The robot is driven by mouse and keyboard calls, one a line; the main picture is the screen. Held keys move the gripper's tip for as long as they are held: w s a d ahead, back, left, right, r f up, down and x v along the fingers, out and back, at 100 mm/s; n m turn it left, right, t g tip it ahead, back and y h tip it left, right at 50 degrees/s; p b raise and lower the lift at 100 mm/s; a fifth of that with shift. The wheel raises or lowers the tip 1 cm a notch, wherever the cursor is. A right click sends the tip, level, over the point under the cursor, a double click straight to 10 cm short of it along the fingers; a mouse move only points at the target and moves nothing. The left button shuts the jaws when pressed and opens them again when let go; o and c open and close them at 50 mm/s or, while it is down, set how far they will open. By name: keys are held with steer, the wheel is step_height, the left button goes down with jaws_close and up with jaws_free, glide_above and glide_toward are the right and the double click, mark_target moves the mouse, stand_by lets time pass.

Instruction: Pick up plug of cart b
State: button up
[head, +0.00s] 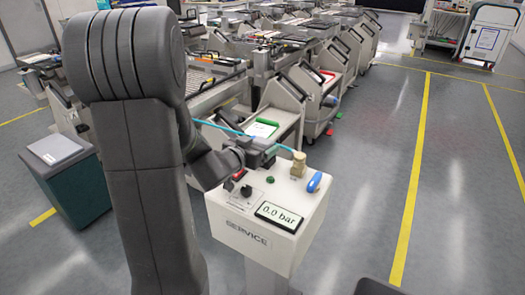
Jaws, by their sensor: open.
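A white service box (245,221) stands in the middle foreground, marked SERVICE, with a display reading 0.0 bar. I cannot tell whether this fitting is the plug of cart b. My gripper (271,151) is over the back of the box, beside the hose and just left of the fitting. Its fingers are open but small and dark, and I cannot tell whether they touch the hose. No cart label is readable.
A cart with a green item (262,129) stands behind. More carts reach back. A dark green bin (70,185) stands left. The floor right is clear.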

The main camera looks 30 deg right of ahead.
mark_target(266, 139)
steer(key=x, duration=0.4)
steer(key=shift+w+d+r, duration=0.1)
steer(key=shift+d, duration=0.15)
steer(key=shift+c, duration=0.4)
steer(key=c, duration=1.4)
step_height(266, 139, up, 10)
steer(key=p, duration=0.4)
steer(key=shift+r, duration=0.15)
steer(key=shift+c, duration=0.2)
steer(key=shift+r+p, duration=1.45)
steer(key=shift+p, duration=0.45)
